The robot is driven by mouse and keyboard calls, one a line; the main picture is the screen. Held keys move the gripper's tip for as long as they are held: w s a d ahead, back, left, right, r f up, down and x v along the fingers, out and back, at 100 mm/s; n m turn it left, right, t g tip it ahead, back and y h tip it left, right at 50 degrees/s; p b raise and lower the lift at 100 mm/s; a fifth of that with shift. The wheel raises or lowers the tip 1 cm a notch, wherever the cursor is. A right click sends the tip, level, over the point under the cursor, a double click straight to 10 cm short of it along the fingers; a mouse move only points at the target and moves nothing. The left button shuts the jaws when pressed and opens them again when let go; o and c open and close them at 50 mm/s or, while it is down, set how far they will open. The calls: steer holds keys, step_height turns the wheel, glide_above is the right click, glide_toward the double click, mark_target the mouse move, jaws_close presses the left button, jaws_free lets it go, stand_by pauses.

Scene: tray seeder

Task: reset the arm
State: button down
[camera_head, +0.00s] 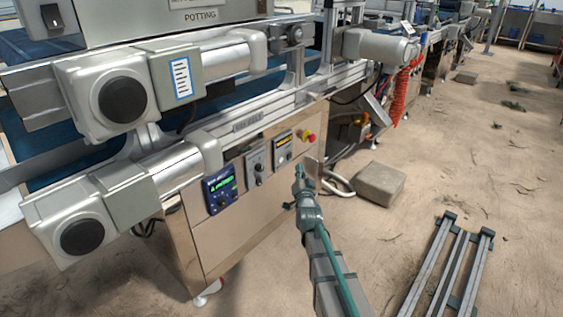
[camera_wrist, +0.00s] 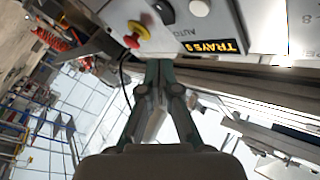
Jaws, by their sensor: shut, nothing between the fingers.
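My gripper (camera_head: 299,174) is at the end of my arm, in front of the control panel side of the machine in the head view. In the wrist view my gripper (camera_wrist: 160,66) shows with its green-grey fingers together and nothing between them. Its tips point toward the panel, below a red and yellow button (camera_wrist: 137,33) and a display reading "TRAYS" (camera_wrist: 214,46). In the head view the same red and yellow button (camera_head: 307,136) is just above and beyond the gripper. I cannot tell whether the fingertips touch the panel.
The machine's cabinet (camera_head: 240,225) runs along the left, with a green-lit display (camera_head: 219,188) and a knob box (camera_head: 255,167). A grey block (camera_head: 379,184) lies on the floor beyond my gripper. A metal rail frame (camera_head: 447,268) lies at lower right. The floor at right is mostly open.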

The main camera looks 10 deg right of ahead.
stand_by(0.3)
steer(key=s+a+f+n+g+y, duration=0.15)
steer(key=s+f+g, duration=0.35)
steer(key=f, duration=0.5)
steer(key=s+a+f+n+g, duration=0.15)
steer(key=s+f+g, duration=0.4)
steer(key=f, duration=0.55)
steer(key=s+f+n+g, duration=0.1)
steer(key=s+f+g, duration=0.5)
steer(key=s, duration=0.7)
steer(key=s+f+n+g, duration=0.2)
steer(key=s+f+g, duration=0.3)
steer(key=s, duration=0.8)
steer(key=s+g, duration=0.8)
steer(key=s, duration=1.4)
steer(key=s+r+n+t+p, duration=0.1)
steer(key=s+r+p, duration=0.1)
steer(key=r+p, duration=0.9)
steer(key=s+d+r+n+t+p, duration=0.1)
steer(key=r+p, duration=1.1)
steer(key=p, duration=1.4)
steer(key=shift+s+d+r+t, duration=0.2)
steer(key=shift+s+t, duration=0.35)
steer(key=shift+s, duration=0.6)
steer(key=shift+h, duration=0.25)
